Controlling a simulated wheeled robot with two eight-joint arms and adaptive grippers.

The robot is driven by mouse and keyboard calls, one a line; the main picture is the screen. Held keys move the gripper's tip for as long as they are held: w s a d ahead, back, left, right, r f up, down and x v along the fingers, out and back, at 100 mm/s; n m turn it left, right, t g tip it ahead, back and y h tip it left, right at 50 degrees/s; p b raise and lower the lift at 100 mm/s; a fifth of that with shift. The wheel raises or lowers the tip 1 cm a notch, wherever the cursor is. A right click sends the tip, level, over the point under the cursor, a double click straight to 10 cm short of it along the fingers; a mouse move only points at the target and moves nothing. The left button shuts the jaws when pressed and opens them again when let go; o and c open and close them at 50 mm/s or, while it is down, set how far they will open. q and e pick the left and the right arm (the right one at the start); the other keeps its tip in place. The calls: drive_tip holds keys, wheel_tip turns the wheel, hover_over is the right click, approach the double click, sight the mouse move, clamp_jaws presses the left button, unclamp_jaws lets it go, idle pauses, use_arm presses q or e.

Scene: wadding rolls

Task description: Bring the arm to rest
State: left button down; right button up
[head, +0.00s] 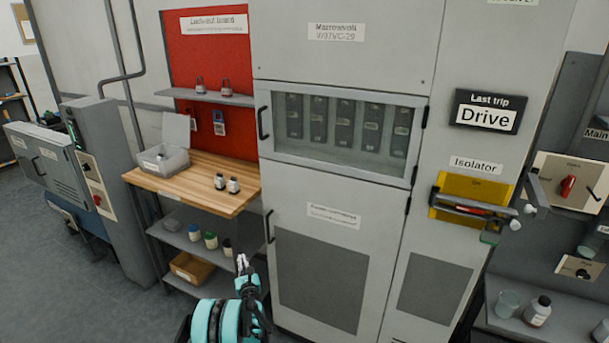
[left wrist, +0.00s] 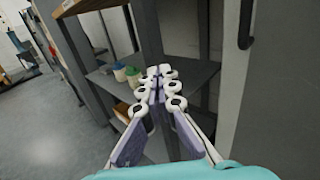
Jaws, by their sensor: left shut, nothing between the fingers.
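My left arm, teal and black, comes up from the bottom of the head view. Its gripper (head: 243,264) is in front of the lower part of the wooden-topped bench, beside the grey cabinet. In the left wrist view the gripper (left wrist: 158,75) has its fingers together with nothing between them. It points toward the bench's grey shelf, and I cannot tell exactly how far off the shelf is. My right gripper is not in view.
The bench (head: 226,205) carries a clear box (head: 163,160) and small bottles. Its shelf (head: 172,232) holds several containers, with a cardboard box (head: 190,267) below. The grey cabinet (head: 335,190) stands on the right. Floor (head: 60,265) at left is clear.

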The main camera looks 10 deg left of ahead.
use_arm(q)
wheel_tip(320, 180, up, 10)
drive_tip(key=n+g, duration=0.1)
drive_tip(key=n, duration=0.4)
drive_tip(key=s+d+r+n+g+h, duration=0.1)
drive_tip(key=s+d+r+n+g, duration=0.25)
drive_tip(key=s+r+n, duration=1)
drive_tip(key=s+d+f+n+g+h, duration=0.1)
drive_tip(key=s+d+n, duration=0.3)
drive_tip(key=s, duration=0.7)
drive_tip(key=s+d+f+n+g+h, duration=0.1)
drive_tip(key=s+d+n+g+h, duration=0.1)
drive_tip(key=s, duration=1)
drive_tip(key=s+d+f+n+g+h, duration=0.1)
drive_tip(key=s+d+n+h, duration=0.2)
drive_tip(key=s+d+n, duration=0.3)
drive_tip(key=s+d, duration=0.2)
drive_tip(key=s, duration=0.3)
drive_tip(key=shift+s+f+g+h, duration=0.15)
drive_tip(key=shift+g+h, duration=0.2)
drive_tip(key=shift+h, duration=0.05)
drive_tip(key=shift+d, duration=0.1)
